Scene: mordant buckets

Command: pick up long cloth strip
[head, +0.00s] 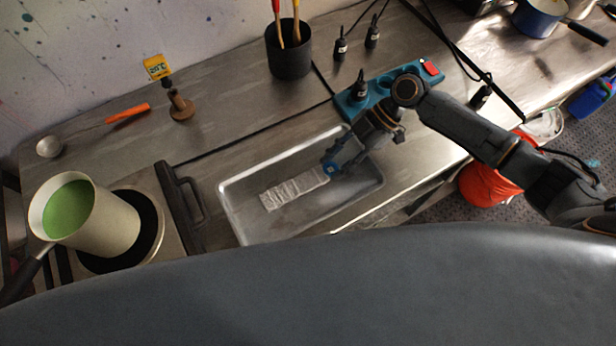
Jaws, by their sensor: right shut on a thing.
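The long cloth strip (291,190) is a pale, whitish-grey crinkled band. It lies in or just over the shallow metal tray (230,215) in the middle of the head view. My right gripper (331,169) comes in from the right and is shut on the strip's right end. The fingers hide that end. I cannot tell whether the strip is lifted off the tray's floor. My left gripper is not in view.
Left of the tray are a black-handled item (187,197) and a pot of green liquid (115,222). Behind stand a black cup with tools (288,55) and a blue power strip (352,104) with plugs. An orange-handled tool (128,113) lies at the back left.

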